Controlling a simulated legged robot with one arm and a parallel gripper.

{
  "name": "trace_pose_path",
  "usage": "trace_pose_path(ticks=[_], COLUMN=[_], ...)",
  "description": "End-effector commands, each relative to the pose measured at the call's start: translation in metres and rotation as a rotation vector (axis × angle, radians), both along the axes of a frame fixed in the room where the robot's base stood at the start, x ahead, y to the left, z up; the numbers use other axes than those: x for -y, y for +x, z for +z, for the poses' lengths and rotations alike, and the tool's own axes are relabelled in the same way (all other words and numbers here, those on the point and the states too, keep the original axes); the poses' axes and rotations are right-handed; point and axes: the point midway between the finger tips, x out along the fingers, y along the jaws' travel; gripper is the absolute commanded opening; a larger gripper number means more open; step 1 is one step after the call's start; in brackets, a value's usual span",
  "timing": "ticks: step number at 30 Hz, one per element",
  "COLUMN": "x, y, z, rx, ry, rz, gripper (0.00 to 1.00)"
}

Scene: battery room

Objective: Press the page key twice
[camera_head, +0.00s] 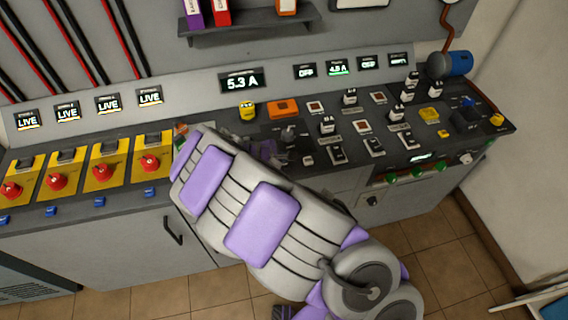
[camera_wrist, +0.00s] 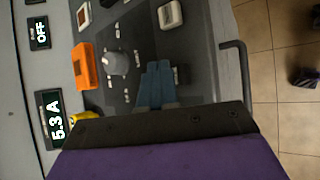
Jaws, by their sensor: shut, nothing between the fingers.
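No key in view carries a label I can read as page, so I cannot tell which one is the page key. The console (camera_head: 300,172) holds several small keys and switches, including a white-framed switch (camera_wrist: 170,14). My gripper (camera_wrist: 157,68) is shut and empty in the wrist view. Its blue-grey fingers lie over the dark panel, just beside a grey rotary knob (camera_wrist: 117,62); contact with the panel cannot be told. In the head view my arm covers part of the console and most of the gripper.
The main display (camera_head: 242,80) reads 5.3 A. An orange block (camera_head: 283,108) and a yellow rounded object (camera_head: 247,111) stand behind the knob. Red knobs on yellow plates, such as this red knob (camera_head: 149,162), line the left. A cabinet handle (camera_wrist: 243,80) sticks out at the front.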

Motion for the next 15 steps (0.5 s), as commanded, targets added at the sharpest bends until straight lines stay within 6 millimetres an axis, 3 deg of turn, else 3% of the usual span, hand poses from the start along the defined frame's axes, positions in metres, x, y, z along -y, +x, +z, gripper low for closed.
trace_pose_path(ticks=[15], x=[0.0], y=[0.0], z=[0.047], rx=[0.001], ry=[0.001], rz=[0.0], gripper=[0.0])
